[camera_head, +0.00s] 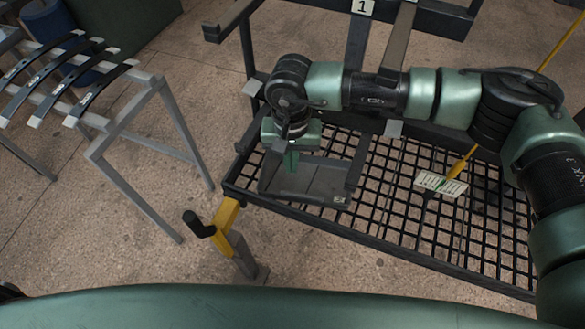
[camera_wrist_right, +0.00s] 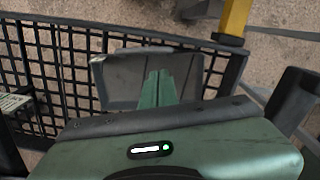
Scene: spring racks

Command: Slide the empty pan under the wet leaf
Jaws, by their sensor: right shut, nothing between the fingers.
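A dark grey shallow pan (camera_head: 322,184) lies on the black mesh shelf, at its left end. It looks empty where I can see into it. My right gripper (camera_head: 292,163) points down over the pan's left part, its green fingers shut with nothing between them. In the right wrist view the fingers (camera_wrist_right: 156,88) reach over the near side of the pan (camera_wrist_right: 112,78); I cannot tell whether they touch it. Several dark curved leaves (camera_head: 62,78) with pale ends lie across a grey stand at upper left. I cannot tell which is wet. My left gripper is not in view.
The mesh shelf (camera_head: 400,205) has a raised dark rim. A card with a yellow stick (camera_head: 441,184) is on it. A yellow post with a black knob (camera_head: 225,220) stands at its left corner. Bare floor separates shelf and grey stand (camera_head: 150,92). A blue bin (camera_head: 48,22) is behind.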

